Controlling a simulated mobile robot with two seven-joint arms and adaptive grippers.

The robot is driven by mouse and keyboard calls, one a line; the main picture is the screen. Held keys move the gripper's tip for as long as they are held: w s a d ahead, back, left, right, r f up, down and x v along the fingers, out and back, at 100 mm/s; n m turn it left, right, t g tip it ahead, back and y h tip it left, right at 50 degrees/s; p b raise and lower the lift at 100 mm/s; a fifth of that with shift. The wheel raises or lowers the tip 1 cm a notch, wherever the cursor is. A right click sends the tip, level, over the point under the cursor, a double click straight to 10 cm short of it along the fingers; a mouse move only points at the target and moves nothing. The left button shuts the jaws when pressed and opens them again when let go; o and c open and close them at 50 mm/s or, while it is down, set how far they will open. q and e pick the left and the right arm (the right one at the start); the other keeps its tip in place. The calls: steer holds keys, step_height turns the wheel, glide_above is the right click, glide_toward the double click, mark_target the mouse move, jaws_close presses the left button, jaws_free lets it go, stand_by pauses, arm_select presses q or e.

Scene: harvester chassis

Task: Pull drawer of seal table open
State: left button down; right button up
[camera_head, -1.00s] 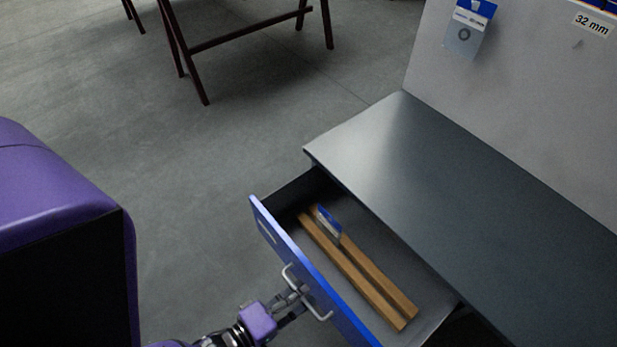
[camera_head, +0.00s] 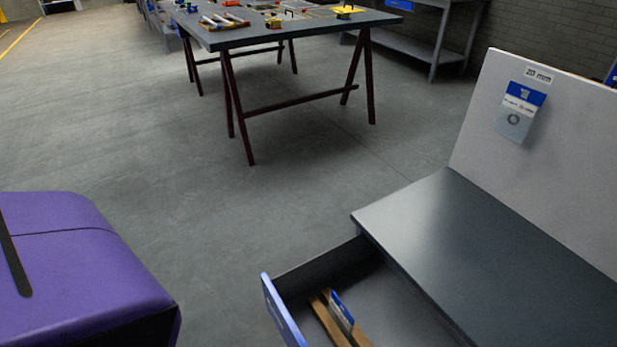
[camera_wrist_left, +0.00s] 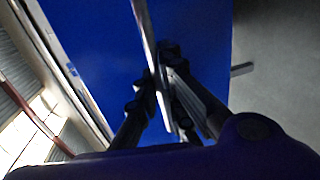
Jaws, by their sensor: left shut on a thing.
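The seal table (camera_head: 450,235) has a dark grey top and stands at the right in the head view. Its drawer, with a blue front (camera_head: 284,316), stands pulled out, its interior open to view. Wooden strips (camera_head: 329,324) and a small blue-and-white packet (camera_head: 341,311) lie in it. The drawer's near part is cut off by the frame. In the left wrist view, my left gripper (camera_wrist_left: 167,98) is shut on the metal drawer handle (camera_wrist_left: 146,35) in front of the blue drawer front. My left gripper is outside the head view. My right gripper is in neither view.
A pale back panel (camera_head: 560,170) with a hanging packet (camera_head: 521,112) and a "20 mm" label rises behind the table top. A trestle table (camera_head: 290,30) with tools stands farther back.

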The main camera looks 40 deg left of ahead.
arm_select(q)
steer(key=c, duration=2.1)
jaws_free()
steer(key=shift+s, duration=0.1)
steer(key=v, duration=1.2)
